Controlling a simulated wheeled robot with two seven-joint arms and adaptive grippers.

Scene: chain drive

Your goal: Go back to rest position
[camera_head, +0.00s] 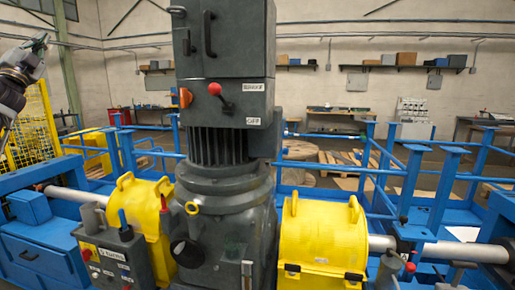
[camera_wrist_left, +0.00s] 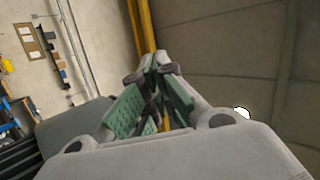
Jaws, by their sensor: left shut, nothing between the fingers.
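My left gripper (camera_head: 40,42) is at the upper left edge of the head view, raised well above the blue frame and apart from the machine. In the left wrist view its green-padded fingers (camera_wrist_left: 150,92) come together at the tips, with nothing held between them. My right gripper is not in view.
Yellow covers (camera_head: 322,240) flank the machine over a horizontal steel shaft (camera_head: 75,196). A grey control box (camera_head: 118,258) stands at the front left. Blue railings (camera_head: 440,190) spread to the right. A yellow mesh fence (camera_head: 32,130) is behind my left arm.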

